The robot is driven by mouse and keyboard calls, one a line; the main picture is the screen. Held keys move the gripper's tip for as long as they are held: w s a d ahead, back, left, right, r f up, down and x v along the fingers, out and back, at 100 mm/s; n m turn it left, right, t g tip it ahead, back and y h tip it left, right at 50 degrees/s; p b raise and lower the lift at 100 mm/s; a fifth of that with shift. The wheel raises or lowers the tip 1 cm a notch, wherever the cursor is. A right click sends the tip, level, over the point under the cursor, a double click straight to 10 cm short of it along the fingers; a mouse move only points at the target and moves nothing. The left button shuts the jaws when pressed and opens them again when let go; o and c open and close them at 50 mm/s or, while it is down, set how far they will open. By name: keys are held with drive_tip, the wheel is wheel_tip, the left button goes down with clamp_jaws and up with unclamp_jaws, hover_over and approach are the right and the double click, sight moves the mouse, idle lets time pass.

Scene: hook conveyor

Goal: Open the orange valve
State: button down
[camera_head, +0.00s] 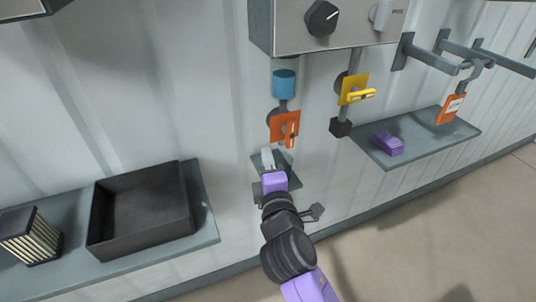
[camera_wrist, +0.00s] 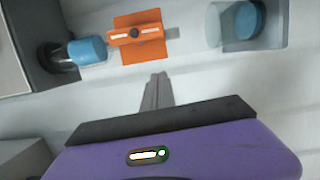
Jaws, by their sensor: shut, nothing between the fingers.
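The orange valve (camera_head: 284,127) is on the wall below a blue cylinder (camera_head: 284,84). Its square plate and bar handle also show in the wrist view (camera_wrist: 140,52), near the top centre. The handle points down in the head view and lies roughly in line with the blue cylinder (camera_wrist: 88,50) in the wrist view. My gripper (camera_head: 267,158) is just below the valve, apart from it. In the wrist view its fingers (camera_wrist: 157,88) are together and empty, pointing towards the orange plate with a gap between.
A small shelf (camera_head: 290,176) is beside my gripper; a clear container (camera_wrist: 280,25) with a blue piece shows in the wrist view. A yellow valve (camera_head: 354,92) is to the right. A grey panel (camera_head: 340,30) is above. A black bin (camera_head: 140,213) stands on the left shelf.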

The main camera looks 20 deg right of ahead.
drive_tip(key=b+v, duration=0.1)
drive_tip(key=v, duration=0.7)
drive_tip(key=shift+s+b, duration=0.25)
drive_tip(key=shift+b, duration=0.05)
drive_tip(key=shift+r, duration=0.1)
drive_tip(key=s+a+f+m+t+y, duration=0.1)
drive_tip(key=s+a+m+y, duration=0.1)
drive_tip(key=s+m+y, duration=0.3)
drive_tip(key=s+a+f+m+y, duration=0.1)
drive_tip(key=s+a+f+m, duration=0.15)
drive_tip(key=s, duration=0.35)
drive_tip(key=s+d+f+m+g, duration=0.2)
drive_tip(key=s+d+f+m, duration=0.1)
drive_tip(key=s, duration=0.9)
drive_tip(key=s+d+f+m+g+h, duration=0.1)
drive_tip(key=s+m, duration=0.4)
drive_tip(key=s, duration=0.7)
drive_tip(key=d+f, duration=0.1)
drive_tip(key=d, duration=0.1)
drive_tip(key=shift+d+f+g+h, duration=0.3)
drive_tip(key=shift+d+f+g, duration=0.1)
